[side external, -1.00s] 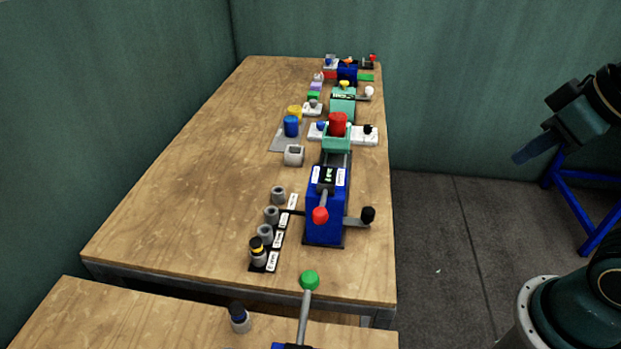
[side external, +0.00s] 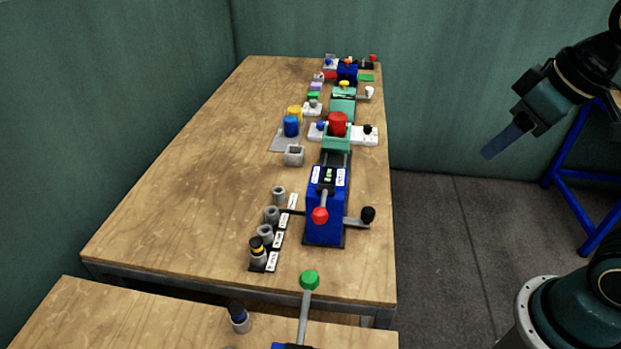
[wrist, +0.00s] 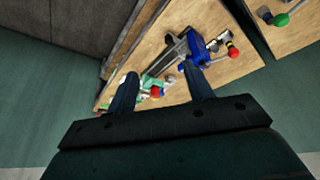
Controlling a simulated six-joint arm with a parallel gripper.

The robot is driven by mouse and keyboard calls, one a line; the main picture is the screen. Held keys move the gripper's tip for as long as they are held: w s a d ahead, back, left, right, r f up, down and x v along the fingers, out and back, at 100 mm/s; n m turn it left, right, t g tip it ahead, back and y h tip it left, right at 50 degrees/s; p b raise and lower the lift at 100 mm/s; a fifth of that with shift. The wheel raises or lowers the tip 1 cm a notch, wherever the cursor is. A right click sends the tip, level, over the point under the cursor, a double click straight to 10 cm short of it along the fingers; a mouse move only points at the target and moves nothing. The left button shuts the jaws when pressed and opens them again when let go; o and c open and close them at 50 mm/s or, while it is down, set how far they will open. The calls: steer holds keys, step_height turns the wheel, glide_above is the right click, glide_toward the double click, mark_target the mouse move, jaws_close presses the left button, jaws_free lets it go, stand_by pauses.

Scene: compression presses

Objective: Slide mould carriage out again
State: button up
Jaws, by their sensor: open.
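A blue press (side external: 325,222) stands on the long wooden table, with a red-knobbed lever and a black-knobbed handle. A dark rail (side external: 336,163) runs from it towards the far end, to a teal block (side external: 338,143) with a red cylinder (side external: 338,122) on it. I cannot tell for sure which part is the mould carriage. My gripper (side external: 490,153) is in the air right of the table, well apart from the press. In the wrist view my gripper (wrist: 162,88) is open and empty, with the blue press (wrist: 201,50) beyond the fingers.
Several grey cups (side external: 271,215) stand left of the press. A blue cylinder (side external: 291,126) and a grey square holder (side external: 294,156) are farther back. A green-knobbed lever (side external: 309,281) rises at the front table. The left of the long table (side external: 190,170) is clear.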

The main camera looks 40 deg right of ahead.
steer(key=w+a+f+n+g, duration=0.1)
steer(key=w+f+n+g, duration=0.25)
steer(key=w, duration=0.85)
steer(key=n+g, duration=0.1)
steer(key=n, duration=0.1)
glide_above(368, 210)
step_height(368, 210, down, 12)
steer(key=shift+m, duration=0.25)
steer(key=shift+f, duration=6.85)
steer(key=shift+c, duration=0.2)
jaws_close()
